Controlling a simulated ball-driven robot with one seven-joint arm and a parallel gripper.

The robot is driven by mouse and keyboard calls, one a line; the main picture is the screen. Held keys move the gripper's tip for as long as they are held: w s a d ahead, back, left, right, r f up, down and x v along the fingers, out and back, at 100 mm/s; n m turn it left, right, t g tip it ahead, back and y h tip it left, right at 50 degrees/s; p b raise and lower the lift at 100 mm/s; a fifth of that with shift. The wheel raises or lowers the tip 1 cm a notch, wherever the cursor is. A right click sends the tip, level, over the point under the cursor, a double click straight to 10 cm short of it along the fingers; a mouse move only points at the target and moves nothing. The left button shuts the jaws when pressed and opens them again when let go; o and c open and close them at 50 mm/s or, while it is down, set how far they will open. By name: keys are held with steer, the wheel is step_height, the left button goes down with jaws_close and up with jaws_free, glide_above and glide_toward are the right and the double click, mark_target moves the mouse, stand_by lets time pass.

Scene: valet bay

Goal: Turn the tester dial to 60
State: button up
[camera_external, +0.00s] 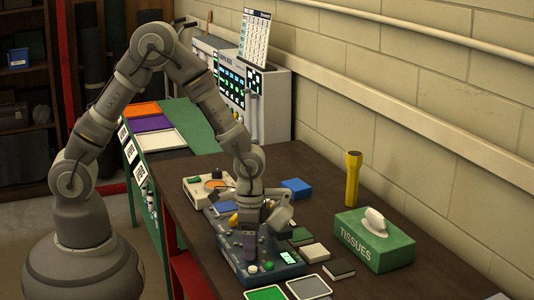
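A dark blue box with a small lit green display (288,257), apparently the tester, lies on the brown table under my arm. Small buttons or knobs, one of them green, show along its front part. My gripper (250,245) points down over this box, close to its top face. The gripper and wrist cover much of the box, and I cannot make out its dial or a 60 mark. The fingers are small and dark here. I cannot tell whether they are open or shut, or whether they touch anything.
A cream device (196,192) with an orange round part stands behind the box. A blue block (296,188), a yellow flashlight (353,180) and a green tissue box (375,250) stand to the right. Small flat blocks and trays lie near the front.

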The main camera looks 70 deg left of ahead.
steer(key=r+p, duration=0.1)
steer(key=r, duration=0.3)
steer(key=r+p, duration=0.1)
steer(key=r, duration=0.2)
steer(key=shift+w+a+r, duration=0.1)
steer(key=shift+a+r, duration=0.1)
steer(key=shift+r, duration=0.2)
